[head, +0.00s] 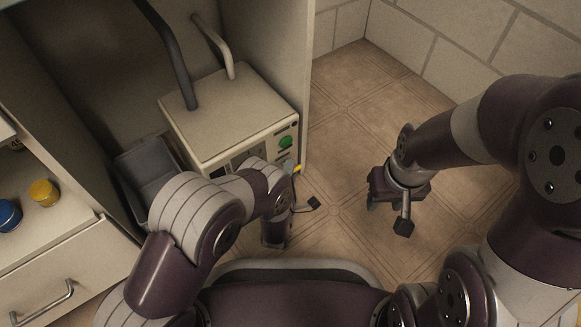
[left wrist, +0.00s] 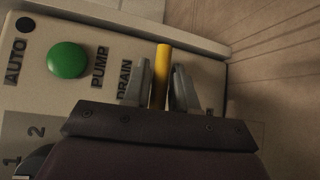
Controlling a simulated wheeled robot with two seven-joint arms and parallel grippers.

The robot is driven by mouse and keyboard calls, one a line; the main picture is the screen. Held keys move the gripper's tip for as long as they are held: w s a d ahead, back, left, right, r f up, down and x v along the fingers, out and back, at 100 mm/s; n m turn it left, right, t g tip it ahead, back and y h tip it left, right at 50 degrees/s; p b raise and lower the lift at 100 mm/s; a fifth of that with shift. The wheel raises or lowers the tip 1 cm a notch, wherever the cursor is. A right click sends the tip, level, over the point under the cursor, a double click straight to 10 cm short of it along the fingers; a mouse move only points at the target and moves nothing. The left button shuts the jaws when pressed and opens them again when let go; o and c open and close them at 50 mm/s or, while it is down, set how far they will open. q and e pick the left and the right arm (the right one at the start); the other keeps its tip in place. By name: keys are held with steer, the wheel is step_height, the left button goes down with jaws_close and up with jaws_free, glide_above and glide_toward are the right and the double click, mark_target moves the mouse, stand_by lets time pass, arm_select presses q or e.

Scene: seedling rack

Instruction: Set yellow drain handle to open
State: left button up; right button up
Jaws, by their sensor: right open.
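The yellow drain handle (left wrist: 161,76) is a short bar on the panel beside the DRAIN label in the left wrist view. It points toward the top of that picture. In the head view a small bit of the yellow handle (head: 297,169) shows at the front of the control box (head: 228,115). My left wrist hides most of the panel there. My right gripper (head: 388,200) is open and empty above the floor, well to the right of the box.
A green button (left wrist: 68,60) sits by the PUMP label, beside the AUTO marking. A grey bin (head: 147,172) stands left of the box. Yellow (head: 44,192) and blue (head: 8,214) jars stand on the left cabinet. The tiled floor at right is clear.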

arm_select(q)
jaws_close()
steer(key=s+d, duration=0.1)
steer(key=s+d+p, duration=0.1)
steer(key=s, duration=0.1)
steer(key=shift+s+d, duration=0.3)
steer(key=shift+d, duration=0.05)
jaws_free()
